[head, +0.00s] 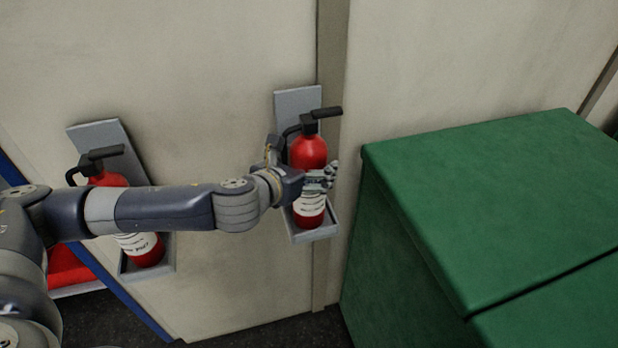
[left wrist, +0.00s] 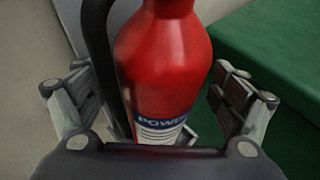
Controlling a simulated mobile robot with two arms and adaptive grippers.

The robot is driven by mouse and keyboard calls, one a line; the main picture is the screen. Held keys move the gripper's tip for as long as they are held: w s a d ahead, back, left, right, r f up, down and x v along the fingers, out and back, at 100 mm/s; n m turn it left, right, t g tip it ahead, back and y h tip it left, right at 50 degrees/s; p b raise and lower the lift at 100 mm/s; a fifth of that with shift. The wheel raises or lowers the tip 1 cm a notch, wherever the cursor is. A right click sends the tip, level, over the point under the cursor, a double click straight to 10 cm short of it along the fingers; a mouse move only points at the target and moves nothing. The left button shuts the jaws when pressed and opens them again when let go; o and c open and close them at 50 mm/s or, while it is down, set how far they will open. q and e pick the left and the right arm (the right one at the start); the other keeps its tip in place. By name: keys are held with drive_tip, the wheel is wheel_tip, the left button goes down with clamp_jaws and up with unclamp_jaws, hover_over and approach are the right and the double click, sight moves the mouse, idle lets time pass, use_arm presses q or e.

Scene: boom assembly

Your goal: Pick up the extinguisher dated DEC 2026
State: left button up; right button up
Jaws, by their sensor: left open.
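Two red extinguishers with black handles hang in grey wall brackets. The right extinguisher (head: 309,152) is upright in its bracket (head: 297,102); my left gripper (head: 322,178) is at its middle, just above the white label. In the left wrist view the same extinguisher (left wrist: 163,65) stands between the open fingers (left wrist: 155,105), with its black hose on the left and a label reading "POWDER" in part. The left extinguisher (head: 147,250) sits in its own bracket (head: 96,137), partly hidden behind my left arm. The dates are not readable on either. My right gripper is not in view.
A large green box (head: 480,190) stands close to the right of the right extinguisher. A pale wall (head: 215,70) is behind the brackets. A blue edge (head: 130,305) and a red thing (head: 68,268) are at the lower left.

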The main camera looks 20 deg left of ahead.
use_arm(q)
drive_tip(key=shift+w+d+f, duration=0.15)
drive_tip(key=shift+w+f, duration=0.15)
drive_tip(key=shift+w, duration=0.25)
drive_tip(key=c, duration=2)
drive_tip(key=shift+r, duration=0.45)
clamp_jaws()
drive_tip(key=shift+w+f, duration=0.1)
drive_tip(key=shift+w, duration=0.05)
